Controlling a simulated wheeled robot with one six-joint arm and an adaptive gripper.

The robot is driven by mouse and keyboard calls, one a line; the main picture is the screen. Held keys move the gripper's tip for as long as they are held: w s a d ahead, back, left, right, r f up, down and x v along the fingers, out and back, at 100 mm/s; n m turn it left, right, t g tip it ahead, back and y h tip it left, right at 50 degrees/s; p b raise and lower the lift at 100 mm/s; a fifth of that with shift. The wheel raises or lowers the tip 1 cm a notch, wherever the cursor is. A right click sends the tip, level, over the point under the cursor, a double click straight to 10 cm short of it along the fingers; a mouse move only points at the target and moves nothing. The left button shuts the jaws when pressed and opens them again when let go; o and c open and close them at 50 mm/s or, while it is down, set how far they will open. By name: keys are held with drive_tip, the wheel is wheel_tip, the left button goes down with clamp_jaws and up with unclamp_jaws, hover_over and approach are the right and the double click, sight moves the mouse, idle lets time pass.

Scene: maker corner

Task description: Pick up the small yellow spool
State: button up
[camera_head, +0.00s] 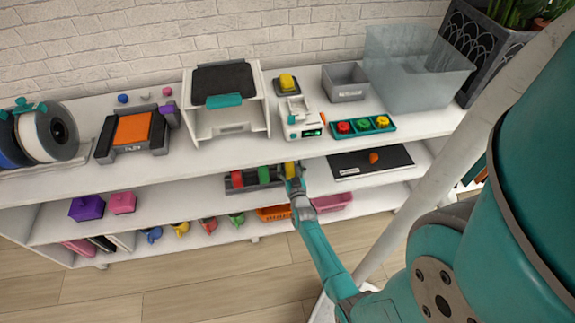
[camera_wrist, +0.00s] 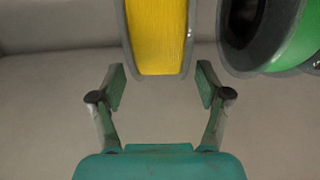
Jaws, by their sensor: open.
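The small yellow spool (camera_wrist: 157,38) has a yellow winding between two grey flanges. In the wrist view it is at the top centre, just beyond my gripper (camera_wrist: 160,85), whose two fingers are open and spread to either side of its line. The fingers look empty. In the head view the yellow spool (camera_head: 290,169) is at the right end of a row of spools on the middle shelf, and my gripper (camera_head: 290,180) is right in front of it and partly hides it.
A green spool (camera_wrist: 288,38) stands close to the right of the yellow one in the wrist view. A red spool (camera_head: 237,179) is further along the row in the head view. The upper shelf board (camera_head: 330,142) runs above. A black mat (camera_head: 352,166) lies to the right.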

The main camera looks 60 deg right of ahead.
drive_tip(key=shift+x, duration=1.25)
drive_tip(key=shift+c, duration=0.2)
drive_tip(key=c, duration=1.2)
clamp_jaws()
drive_tip(key=shift+r, duration=0.2)
